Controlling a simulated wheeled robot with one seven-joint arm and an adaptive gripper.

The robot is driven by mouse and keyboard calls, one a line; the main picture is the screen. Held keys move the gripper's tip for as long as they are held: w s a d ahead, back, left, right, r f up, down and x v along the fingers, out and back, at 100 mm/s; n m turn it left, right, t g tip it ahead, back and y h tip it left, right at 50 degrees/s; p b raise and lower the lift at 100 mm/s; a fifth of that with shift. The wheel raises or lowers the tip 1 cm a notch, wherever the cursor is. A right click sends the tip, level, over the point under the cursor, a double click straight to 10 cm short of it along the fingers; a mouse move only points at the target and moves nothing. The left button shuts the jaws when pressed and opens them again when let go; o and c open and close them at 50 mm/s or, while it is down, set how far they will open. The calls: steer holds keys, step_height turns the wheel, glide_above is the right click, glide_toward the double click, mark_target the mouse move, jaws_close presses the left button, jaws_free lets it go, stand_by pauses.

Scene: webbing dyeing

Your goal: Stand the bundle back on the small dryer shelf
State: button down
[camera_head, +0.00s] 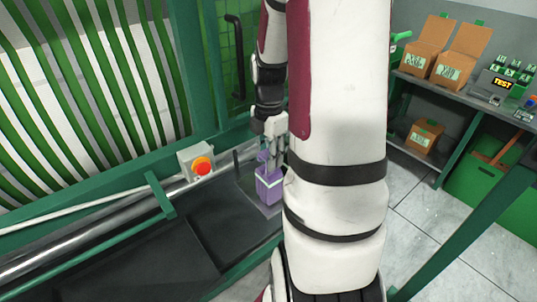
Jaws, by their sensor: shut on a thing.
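The bundle (268,186) is a purple block with a narrower purple top part. It looks upright, low in front of the green machine. My gripper (272,154) points down and is shut on its top part. My arm hides part of the gripper and the area to its right. A dark ledge (245,172) lies around and under the bundle; I cannot tell whether this is the small dryer shelf, nor whether the bundle touches it.
A grey box with a red-orange button (201,167) stands left of the bundle. A green frame with green webbing strips (95,85) fills the left. Shelving with open cardboard boxes (450,58) and a green bin (485,185) stand at right. Tiled floor (425,215) is clear.

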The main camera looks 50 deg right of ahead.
steer(key=shift+f, duration=0.15)
steer(key=c, duration=1.1)
jaws_free()
step_height(320, 180, up, 12)
steer(key=a+r+m+t+h, duration=0.15)
steer(key=a+r+m, duration=0.5)
steer(key=a, duration=0.75)
steer(key=shift+s+a+r+m+t+y, duration=0.25)
steer(key=shift+s+a+r+m+t, duration=0.35)
steer(key=shift+s+a+m, duration=1.1)
steer(key=shift+s+a+r+m+t+y, duration=0.35)
steer(key=shift+s+a+m+t, duration=0.6)
steer(key=shift+a, duration=1.4)
steer(key=shift+s+a+r+m+t+y, duration=0.15)
steer(key=shift+s+a+r+m+t, duration=0.6)
steer(key=shift+a+m, duration=1.15)
steer(key=shift+s+a+f+g, duration=0.1)
steer(key=shift+a+f+g, duration=0.05)
steer(key=shift+f+g, duration=0.1)
